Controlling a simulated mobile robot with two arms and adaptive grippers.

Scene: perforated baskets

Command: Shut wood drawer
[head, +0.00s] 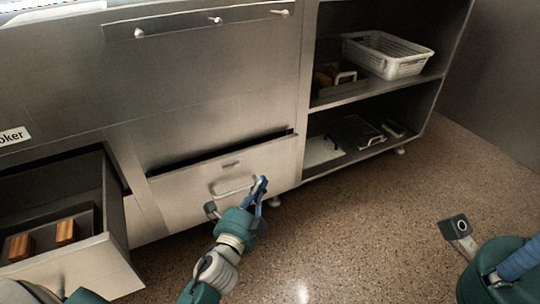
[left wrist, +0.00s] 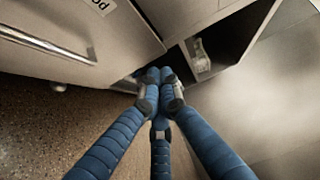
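The wood drawer (head: 180,196) is the middle steel drawer low in the counter. It stands partly out, with a dark gap behind its top edge. Its bar handle (head: 233,189) and small label face me. In the left wrist view the drawer front (left wrist: 100,45) fills the upper left, its label cut to "od". My left gripper (head: 262,182) is at the right part of the front, right of the handle. Its blue fingers converge at the tips (left wrist: 159,75), with nothing visible between them; contact with the front is unclear. My right gripper's fingers are out of view; only its wrist shows.
Another drawer (head: 118,262) at left stands far open with wooden blocks (head: 65,231) in it. An open shelf unit at right holds a white perforated basket (head: 405,66) and a dark tray (head: 352,131). The speckled floor (head: 350,220) is clear.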

